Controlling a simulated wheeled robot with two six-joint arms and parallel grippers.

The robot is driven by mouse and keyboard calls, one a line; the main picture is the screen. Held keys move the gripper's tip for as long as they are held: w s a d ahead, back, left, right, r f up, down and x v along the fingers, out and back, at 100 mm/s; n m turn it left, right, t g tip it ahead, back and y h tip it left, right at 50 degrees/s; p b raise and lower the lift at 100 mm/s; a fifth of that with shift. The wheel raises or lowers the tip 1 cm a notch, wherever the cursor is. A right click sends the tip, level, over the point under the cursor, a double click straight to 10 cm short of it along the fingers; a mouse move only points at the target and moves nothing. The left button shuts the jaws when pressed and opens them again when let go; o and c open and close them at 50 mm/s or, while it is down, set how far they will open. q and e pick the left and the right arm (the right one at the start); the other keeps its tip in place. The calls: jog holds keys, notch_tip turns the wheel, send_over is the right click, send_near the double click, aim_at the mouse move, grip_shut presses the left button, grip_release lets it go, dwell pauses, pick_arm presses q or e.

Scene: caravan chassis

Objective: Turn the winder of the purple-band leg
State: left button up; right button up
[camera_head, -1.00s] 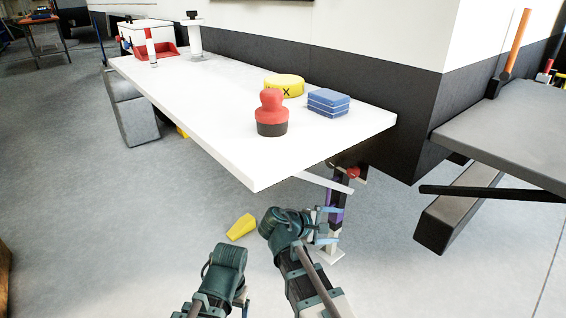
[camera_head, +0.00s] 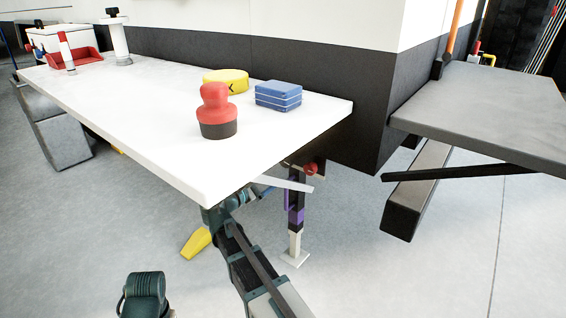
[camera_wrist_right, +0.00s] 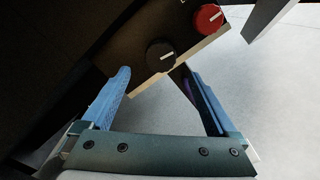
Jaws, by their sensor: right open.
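The purple-band leg (camera_head: 294,222) stands upright under the near right corner of the white table, its pale foot on the floor. A red knob (camera_head: 312,169) sits at its top; the right wrist view shows this red knob (camera_wrist_right: 208,18) and a black knob (camera_wrist_right: 160,54), each with a pale mark. I cannot tell which is the winder. My right gripper (camera_wrist_right: 158,88) is open and empty, its blue fingers short of the black knob. In the head view, it is partly hidden under the table, left of the leg. My left wrist is at the bottom; its fingers are out of view.
The white table (camera_head: 120,125) overhangs my right gripper. On it are a red-and-black stamp-like object (camera_head: 215,112), a yellow disc (camera_head: 226,80) and blue blocks (camera_head: 278,96). A yellow wedge (camera_head: 196,242) lies on the floor. A grey shelf (camera_head: 490,115) stands right.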

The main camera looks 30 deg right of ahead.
aim_at(283, 162)
jog(key=x, duration=0.8)
jog(key=shift+s, duration=0.1)
jog(key=c, duration=1.4)
jog(key=shift+m, duration=0.3)
jog(key=m, duration=0.6)
jog(key=shift+a+r+m, duration=0.1)
jog(key=shift+m, duration=0.2)
jog(key=m, duration=0.6)
jog(key=shift+r, duration=0.1)
jog(key=shift+m, duration=0.5)
